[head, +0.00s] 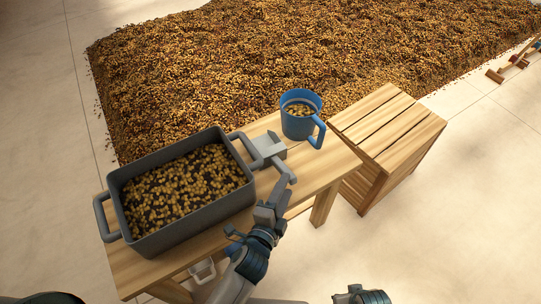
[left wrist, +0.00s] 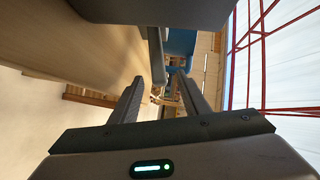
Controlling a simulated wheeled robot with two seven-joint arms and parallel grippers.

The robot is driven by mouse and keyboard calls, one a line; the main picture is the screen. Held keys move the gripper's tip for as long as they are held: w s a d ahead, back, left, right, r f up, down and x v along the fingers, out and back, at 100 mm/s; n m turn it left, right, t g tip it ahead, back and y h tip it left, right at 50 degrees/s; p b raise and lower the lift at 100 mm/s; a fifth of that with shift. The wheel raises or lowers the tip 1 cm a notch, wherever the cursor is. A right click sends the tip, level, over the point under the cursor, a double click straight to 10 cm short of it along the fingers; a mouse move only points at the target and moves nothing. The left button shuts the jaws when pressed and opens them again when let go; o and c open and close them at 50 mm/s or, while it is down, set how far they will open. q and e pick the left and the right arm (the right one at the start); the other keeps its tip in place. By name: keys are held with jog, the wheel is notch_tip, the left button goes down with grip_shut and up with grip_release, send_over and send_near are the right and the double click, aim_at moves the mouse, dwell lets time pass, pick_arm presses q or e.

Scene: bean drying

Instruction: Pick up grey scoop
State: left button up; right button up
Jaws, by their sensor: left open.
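The grey scoop (head: 268,144) lies on the wooden bench, between the dark grey tub and the blue cup. Its handle (head: 286,172) points down toward my left gripper in the head view. My left gripper (head: 275,198) is open, close to the handle's lower end; I cannot tell whether they touch. In the left wrist view the two fingers (left wrist: 160,88) are spread apart. A grey bar shows ahead of them there, and I cannot tell whether it is the scoop or the tub's handle.
The dark grey tub (head: 131,190) of beans stands left on the bench (head: 328,172). The blue cup (head: 296,125), holding beans, stands right of the scoop. A slatted wooden crate (head: 395,125) is beyond. A large bean bed (head: 240,60) lies behind. Open floor lies right.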

aim_at(291, 173)
pick_arm(q)
jog(key=shift+x, duration=1.05)
jog(key=shift+f+x, duration=0.2)
jog(key=shift+x, duration=2.45)
jog(key=shift+a, duration=0.2)
grip_shut()
